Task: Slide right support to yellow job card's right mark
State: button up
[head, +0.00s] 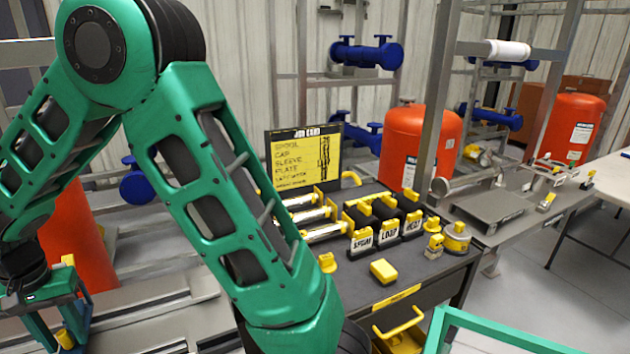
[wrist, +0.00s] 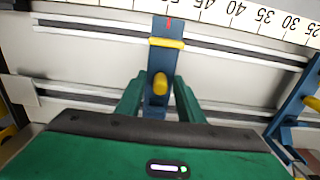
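In the wrist view a blue support (wrist: 164,50) with a yellow knob (wrist: 160,83) and a red pointer line sits across the rails, at the higher numbers of the upside-down scale. My gripper (wrist: 160,88) has its green fingers either side of the knob, with visible gaps; it looks open. A second blue support (wrist: 292,125) stands at the right edge, near the lower numbers. My gripper (head: 62,310) is at lower left in the head view, partly cut off.
A white scale (wrist: 235,15) runs along the top of the wrist view, above pale rails (wrist: 80,95). The stretch between the two supports looks clear. The dark bench (head: 435,275) holds yellow-and-black parts and bins. Orange tanks (head: 418,145) stand behind.

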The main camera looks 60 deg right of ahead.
jog(key=shift+r, duration=3.25)
jog(key=shift+d, duration=0.25)
jog(key=s+d+r, duration=0.3)
jog(key=s+d, duration=0.3)
jog(key=d, duration=0.4)
jog(key=s+d+r, duration=0.2)
jog(key=s+d, duration=0.4)
jog(key=d, duration=0.4)
jog(key=s+d+f, duration=0.1)
jog(key=s+d, duration=0.3)
jog(key=s, duration=0.6)
jog(key=s+d, duration=0.4)
jog(key=s, duration=0.6)
jog(key=shift+d+f, duration=0.2)
jog(key=shift+f, duration=0.2)
